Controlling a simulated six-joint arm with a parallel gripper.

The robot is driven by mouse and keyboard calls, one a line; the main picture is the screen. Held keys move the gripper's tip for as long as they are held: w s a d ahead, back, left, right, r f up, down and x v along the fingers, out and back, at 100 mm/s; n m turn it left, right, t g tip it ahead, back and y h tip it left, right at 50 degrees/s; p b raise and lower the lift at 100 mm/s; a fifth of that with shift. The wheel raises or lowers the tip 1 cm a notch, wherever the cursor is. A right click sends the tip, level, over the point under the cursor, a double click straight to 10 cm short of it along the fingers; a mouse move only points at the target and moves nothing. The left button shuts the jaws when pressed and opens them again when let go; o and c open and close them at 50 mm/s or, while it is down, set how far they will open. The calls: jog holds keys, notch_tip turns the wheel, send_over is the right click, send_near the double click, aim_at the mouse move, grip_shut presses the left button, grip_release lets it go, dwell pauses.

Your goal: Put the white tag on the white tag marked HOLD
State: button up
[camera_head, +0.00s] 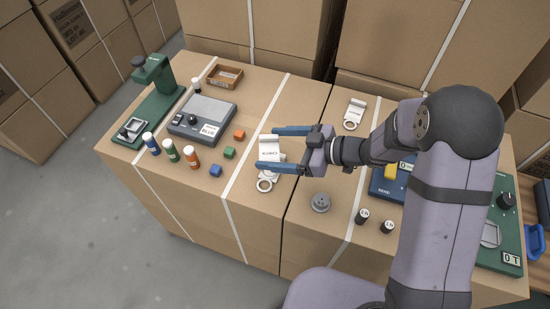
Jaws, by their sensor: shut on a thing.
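My gripper (266,149) has two blue fingers, one on each side of a white tag (269,145), and is shut on it. The tag has dark lettering too small to read. Below the near finger, white pieces and a ring (264,185) show; I cannot tell whether they belong to the held tag or to another tag under it. Another white tag (355,113) with a hole lies apart at the back right, its lettering unreadable. The word HOLD is not legible on any tag.
Small orange (239,134), green (230,152) and blue (215,170) cubes lie left of my gripper. A grey scale (202,119), several bottles and a green stand (155,90) are farther left. A grey round weight (320,202) stands in front. A brown tray (225,77) is at the back.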

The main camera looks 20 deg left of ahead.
aim_at(277, 158)
jog(key=shift+f, duration=2.35)
jog(key=shift+f, duration=0.45)
jog(key=o, duration=1)
jog(key=shift+r, duration=0.1)
jog(key=shift+r, duration=0.25)
jog(key=shift+d+r, duration=0.15)
jog(key=shift+r, duration=0.05)
jog(key=v, duration=1.1)
jog(key=shift+d+b, duration=0.3)
jog(key=shift+d, duration=0.05)
